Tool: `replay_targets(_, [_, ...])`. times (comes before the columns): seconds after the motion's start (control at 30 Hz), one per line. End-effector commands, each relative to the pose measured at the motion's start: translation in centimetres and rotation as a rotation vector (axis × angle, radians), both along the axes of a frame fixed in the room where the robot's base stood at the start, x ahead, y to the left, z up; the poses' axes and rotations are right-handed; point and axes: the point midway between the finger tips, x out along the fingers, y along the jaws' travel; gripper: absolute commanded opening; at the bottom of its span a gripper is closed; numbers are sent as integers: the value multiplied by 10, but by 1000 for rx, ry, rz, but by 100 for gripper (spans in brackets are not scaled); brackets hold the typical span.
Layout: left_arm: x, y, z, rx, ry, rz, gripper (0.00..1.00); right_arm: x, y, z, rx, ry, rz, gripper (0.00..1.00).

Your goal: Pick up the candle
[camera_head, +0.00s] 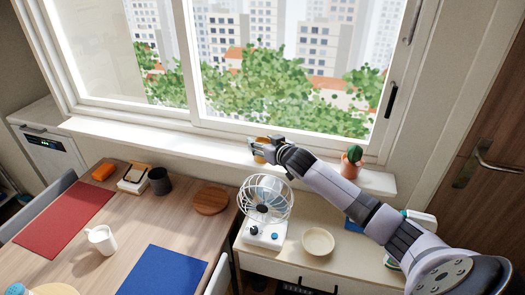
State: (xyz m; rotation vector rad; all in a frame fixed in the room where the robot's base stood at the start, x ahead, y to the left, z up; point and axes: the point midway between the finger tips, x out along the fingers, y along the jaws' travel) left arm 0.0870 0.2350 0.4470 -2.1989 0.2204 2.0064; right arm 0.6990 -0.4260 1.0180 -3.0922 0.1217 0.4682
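A small yellow-orange thing, which looks like the candle (259,158), stands on the white windowsill (160,139) near the middle of the view. My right gripper (257,148) reaches in from the lower right and is at this thing. Its fingers overlap the thing and hide part of it. The fingers are small and dark here, so I cannot tell whether they are closed on it or only beside it. My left gripper is not in view.
A potted cactus (351,162) stands on the sill close to my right arm. Below are a white fan (265,210) and a cream bowl (318,241) on a cabinet. A dining table (135,218) holds a white mug (102,240) and a dark cup (160,180). The window is behind the sill.

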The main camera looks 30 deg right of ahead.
Motion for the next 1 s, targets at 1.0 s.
replay_targets(1.0, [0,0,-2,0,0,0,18,1,0,18,-1,-6,0,14])
